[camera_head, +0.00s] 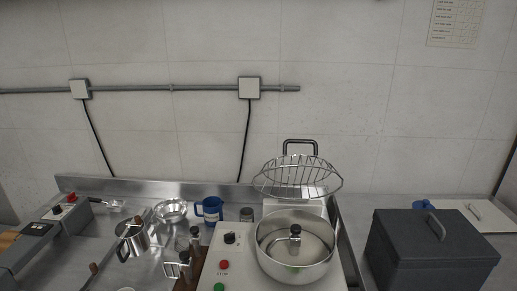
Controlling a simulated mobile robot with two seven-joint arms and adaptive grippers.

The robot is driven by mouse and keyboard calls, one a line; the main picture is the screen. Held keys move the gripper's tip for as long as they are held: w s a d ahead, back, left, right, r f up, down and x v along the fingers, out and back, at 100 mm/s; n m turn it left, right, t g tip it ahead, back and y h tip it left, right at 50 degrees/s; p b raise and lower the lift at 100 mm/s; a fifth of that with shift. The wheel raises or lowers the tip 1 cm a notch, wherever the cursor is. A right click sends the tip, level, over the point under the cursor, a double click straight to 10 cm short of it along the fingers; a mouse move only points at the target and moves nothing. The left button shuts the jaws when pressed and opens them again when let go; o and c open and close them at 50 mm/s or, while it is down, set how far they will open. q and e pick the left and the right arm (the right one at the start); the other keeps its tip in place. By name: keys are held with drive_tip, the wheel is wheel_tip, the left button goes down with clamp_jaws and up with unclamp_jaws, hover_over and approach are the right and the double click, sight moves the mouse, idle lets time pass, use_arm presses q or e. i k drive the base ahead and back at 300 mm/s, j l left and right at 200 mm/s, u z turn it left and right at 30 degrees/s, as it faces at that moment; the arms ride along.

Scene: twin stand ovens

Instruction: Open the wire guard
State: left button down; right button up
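The wire guard (298,178) is a round grid of thin metal bars. It stands raised and tilted above the back of the steel mixer bowl (270,249), with its front edge clear of the bowl's rim. A dark loop handle (300,147) rises at the guard's upper edge. The bowl is open at the top, and a dark-topped metal post (295,233) stands inside it. Neither of my grippers can be made out in the head view.
A pale control panel with a red button (224,264) is left of the bowl. A blue mug (210,209), a metal bowl (171,211) and a steel pot (133,240) stand further left. A dark lidded box (430,252) fills the right side.

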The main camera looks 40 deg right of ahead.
sight(315, 144)
drive_tip(key=l+z, duration=0.15)
drive_tip(key=z, duration=1.15)
